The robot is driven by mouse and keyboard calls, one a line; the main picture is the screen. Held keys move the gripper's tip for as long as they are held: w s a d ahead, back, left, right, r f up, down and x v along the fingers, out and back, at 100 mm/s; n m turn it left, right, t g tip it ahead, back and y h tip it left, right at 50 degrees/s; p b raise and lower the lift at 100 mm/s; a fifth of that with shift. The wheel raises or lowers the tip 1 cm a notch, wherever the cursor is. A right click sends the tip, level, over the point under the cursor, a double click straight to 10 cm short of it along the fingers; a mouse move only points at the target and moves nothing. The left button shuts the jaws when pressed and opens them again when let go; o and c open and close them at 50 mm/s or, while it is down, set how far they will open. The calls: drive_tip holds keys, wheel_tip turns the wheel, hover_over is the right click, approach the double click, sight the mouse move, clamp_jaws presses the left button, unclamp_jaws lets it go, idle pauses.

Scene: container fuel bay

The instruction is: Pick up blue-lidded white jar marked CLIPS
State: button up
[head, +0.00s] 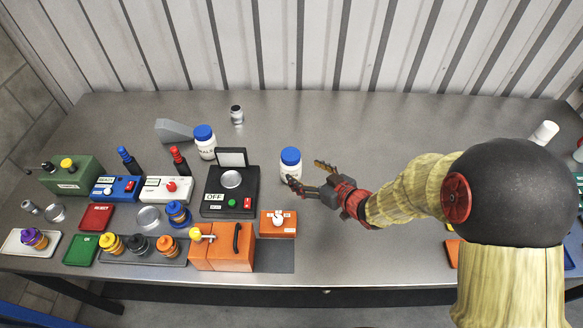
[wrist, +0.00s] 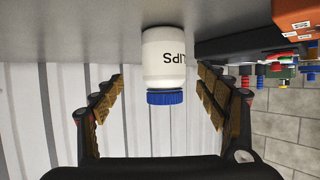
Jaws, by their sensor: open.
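The white jar with a blue lid (head: 291,167) stands upright on the grey table, right of the black OFF box. In the wrist view the jar (wrist: 163,62) appears upside down, and part of its label reads "LIPS". My gripper (head: 306,175) reaches in from the right and is open. In the wrist view the two fingers of my gripper (wrist: 160,97) are spread on either side of the jar, with gaps on both sides. I cannot tell whether a finger touches it. A second blue-lidded white jar (head: 205,143) stands farther left, with its label only partly readable.
The black OFF box (head: 215,205) with its raised panel stands left of the jar. An orange box with a white knob (head: 278,229) is in front of it. A small grey-lidded jar (head: 237,115) stands behind. The table (head: 360,130) is clear behind my gripper, up to the corrugated wall.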

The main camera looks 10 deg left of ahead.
sight(291, 166)
drive_tip(key=shift+a+f, duration=0.2)
drive_tip(key=shift+a, duration=0.25)
drive_tip(key=shift+b+x, duration=1.05)
drive_tip(key=shift+x, duration=2.5)
drive_tip(key=c, duration=0.3)
drive_tip(key=c, duration=1.1)
drive_tip(key=shift+c, duration=0.3)
